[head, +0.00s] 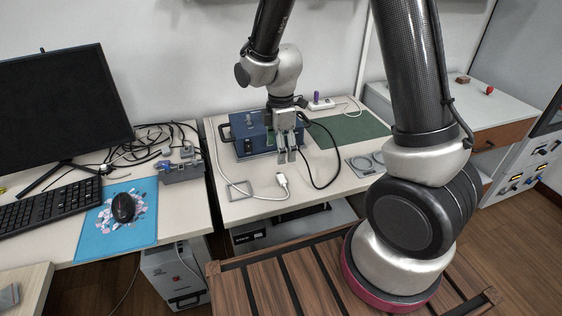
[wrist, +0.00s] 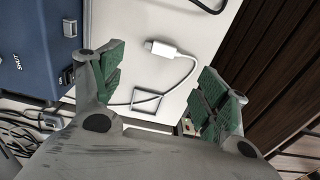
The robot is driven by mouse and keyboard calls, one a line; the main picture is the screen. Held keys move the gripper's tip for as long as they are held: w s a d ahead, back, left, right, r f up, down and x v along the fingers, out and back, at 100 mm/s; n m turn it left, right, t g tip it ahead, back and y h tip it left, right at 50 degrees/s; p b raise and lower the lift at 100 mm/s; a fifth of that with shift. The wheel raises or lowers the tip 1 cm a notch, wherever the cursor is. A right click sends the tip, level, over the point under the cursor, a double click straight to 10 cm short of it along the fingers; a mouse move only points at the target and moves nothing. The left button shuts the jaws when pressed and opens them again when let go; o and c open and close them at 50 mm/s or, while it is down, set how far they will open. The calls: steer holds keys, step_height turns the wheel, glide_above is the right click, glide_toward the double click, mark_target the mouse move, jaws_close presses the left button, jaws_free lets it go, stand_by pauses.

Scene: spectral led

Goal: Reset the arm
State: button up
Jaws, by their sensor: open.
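My gripper (head: 287,157) hangs over the middle table, just in front of the blue instrument box (head: 240,135). In the wrist view my gripper (wrist: 160,95) has its green-padded fingers spread wide, with nothing between them. A white cable connector (wrist: 160,47) lies on the table beyond the fingers; it also shows in the head view (head: 282,180), below and apart from the gripper. A thin grey square frame (head: 238,189) lies left of the connector. My arm reaches from the right over the table. Part of the blue box's front is hidden behind my gripper.
A monitor (head: 62,100), keyboard (head: 48,207) and mouse (head: 123,207) occupy the left desk. A black cable (head: 330,160) loops right of the gripper. The table's front strip is mostly clear.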

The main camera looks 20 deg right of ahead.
steer(key=s+d+r+m, duration=0.4)
steer(key=s+r+m, duration=0.2)
steer(key=r+m, duration=0.1)
steer(key=s+d+r+m, duration=0.5)
steer(key=s+r+m, duration=0.2)
steer(key=r, duration=0.1)
steer(key=shift+s+d+r+m, duration=0.15)
steer(key=shift+d+r+m, duration=0.15)
steer(key=shift+m, duration=0.1)
steer(key=s+d+r+m+t, duration=0.1)
steer(key=s+r, duration=0.1)
steer(key=s+d+r+m+t, duration=0.1)
steer(key=s+d+r+t, duration=0.1)
steer(key=r, duration=0.1)
steer(key=s+d+r+m+t, duration=0.1)
steer(key=s+d+r, duration=0.1)
steer(key=r, duration=0.1)
steer(key=shift+s+d+r, duration=0.1)
steer(key=shift+d, duration=0.05)
steer(key=n+g, duration=0.4)
steer(key=n, duration=1.2)
glide_above(281, 177)
steer(key=f, duration=2.6)
steer(key=shift+s+d+f, duration=0.15)
steer(key=shift+s, duration=0.2)
steer(key=shift+w+n, duration=0.45)
steer(key=shift+n, duration=0.35)
step_height(281, 177, down, 8)
steer(key=shift+r, duration=0.1)
